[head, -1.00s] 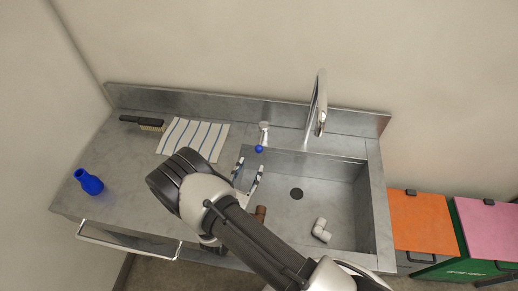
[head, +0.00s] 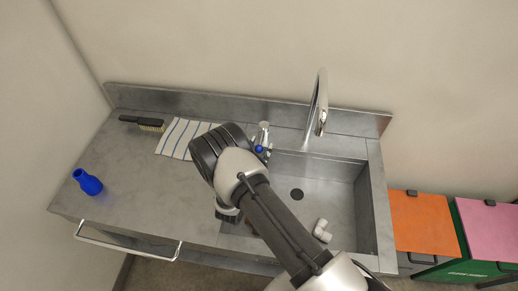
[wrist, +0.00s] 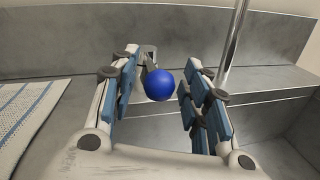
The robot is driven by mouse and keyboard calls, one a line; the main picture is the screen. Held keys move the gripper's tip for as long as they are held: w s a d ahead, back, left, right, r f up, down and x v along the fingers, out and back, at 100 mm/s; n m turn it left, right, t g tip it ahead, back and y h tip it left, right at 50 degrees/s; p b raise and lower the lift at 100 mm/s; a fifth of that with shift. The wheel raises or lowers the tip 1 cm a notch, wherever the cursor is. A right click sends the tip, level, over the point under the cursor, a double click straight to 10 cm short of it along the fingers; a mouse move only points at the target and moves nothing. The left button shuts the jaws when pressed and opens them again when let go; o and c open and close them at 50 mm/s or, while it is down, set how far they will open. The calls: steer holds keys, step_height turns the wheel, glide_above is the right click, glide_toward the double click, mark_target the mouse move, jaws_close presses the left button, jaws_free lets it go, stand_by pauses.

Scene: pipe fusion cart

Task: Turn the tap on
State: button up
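The tap's lever ends in a blue ball knob (head: 259,149) and stands at the back edge of the sink, left of the tall chrome spout (head: 317,104). In the wrist view the blue knob (wrist: 159,85) shows between the fingertips of my gripper (wrist: 162,82). The fingers are open, with a visible space on each side of the knob. I cannot tell how far ahead of the fingers the knob is. In the head view my arm hides the fingers. The spout also shows in the wrist view (wrist: 233,45), right of the knob.
The sink basin (head: 340,190) holds a white pipe elbow (head: 322,231). A striped cloth (head: 178,138), a brush (head: 142,123) and a blue bottle-like object (head: 88,182) lie on the counter to the left. Orange (head: 421,222) and pink-lidded (head: 492,226) bins stand at the right.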

jaws_close()
stand_by(0.3)
stand_by(0.3)
